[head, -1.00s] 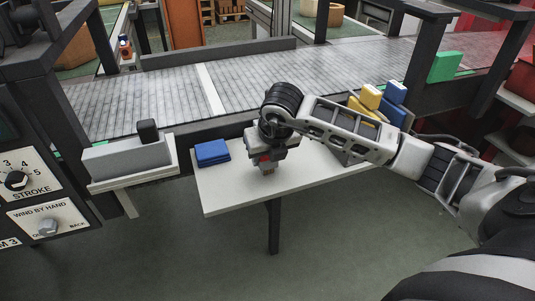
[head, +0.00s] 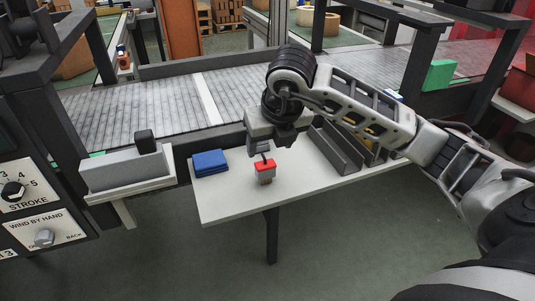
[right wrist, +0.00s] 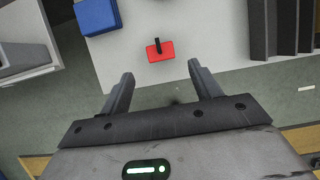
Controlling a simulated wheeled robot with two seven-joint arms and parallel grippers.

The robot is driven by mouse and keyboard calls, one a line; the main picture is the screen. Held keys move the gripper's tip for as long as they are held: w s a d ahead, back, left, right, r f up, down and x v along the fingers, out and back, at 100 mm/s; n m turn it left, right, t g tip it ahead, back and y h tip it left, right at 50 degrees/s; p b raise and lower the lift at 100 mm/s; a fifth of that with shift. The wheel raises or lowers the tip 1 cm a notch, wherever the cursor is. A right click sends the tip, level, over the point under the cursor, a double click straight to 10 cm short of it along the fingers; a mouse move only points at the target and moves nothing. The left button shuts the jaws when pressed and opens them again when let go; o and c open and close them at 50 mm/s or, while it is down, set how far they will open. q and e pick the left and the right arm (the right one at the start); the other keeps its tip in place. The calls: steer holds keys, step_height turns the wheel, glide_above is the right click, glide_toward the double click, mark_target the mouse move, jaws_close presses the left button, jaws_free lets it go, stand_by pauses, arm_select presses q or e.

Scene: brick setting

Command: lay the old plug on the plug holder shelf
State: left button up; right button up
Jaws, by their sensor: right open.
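A small red-topped piece with a dark stem (head: 264,165), which looks like the plug, stands on the white table (head: 225,205) near its front edge. It also shows in the right wrist view (right wrist: 161,52), just beyond the fingertips. My right gripper (head: 266,147) is open and empty, above the red piece and apart from it; its spread fingers show in the right wrist view (right wrist: 161,76). A white shelf (head: 130,190) at the left, which may be the plug holder shelf, bears a grey block (head: 120,172) with a black knob (head: 145,141). My left gripper is not in view.
Blue slabs (head: 210,162) lie on the table left of the red piece. A dark rack (head: 340,150) stands at the table's right, partly behind my arm. A conveyor (head: 150,108) runs behind. A control panel (head: 30,205) stands at far left.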

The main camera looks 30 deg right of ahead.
steer(key=s+a+f+n+g+y, duration=0.15)
steer(key=s+a+y, duration=0.35)
steer(key=a, duration=0.5)
steer(key=s+a+f+n+g+y, duration=0.1)
steer(key=s+a+n+g+y, duration=0.15)
steer(key=a+y, duration=0.6)
steer(key=s+a+r+m+t+y, duration=0.2)
steer(key=a+r+m+t+y, duration=0.2)
steer(key=a+r+m+y, duration=0.3)
steer(key=w+d+f+m+t+h, duration=0.2)
steer(key=d+f+m+t+h, duration=0.4)
steer(key=m, duration=0.5)
steer(key=w+d+f+m+t+h, duration=0.2)
steer(key=d+f+m+t+h, duration=0.35)
steer(key=m, duration=0.65)
steer(key=s+f+m+g+h, duration=0.4)
steer(key=s+f, duration=0.5)
steer(key=f, duration=0.5)
steer(key=shift+a+f+m+g, duration=0.3)
steer(key=shift+a+m+g, duration=0.2)
steer(key=shift+g, duration=0.15)
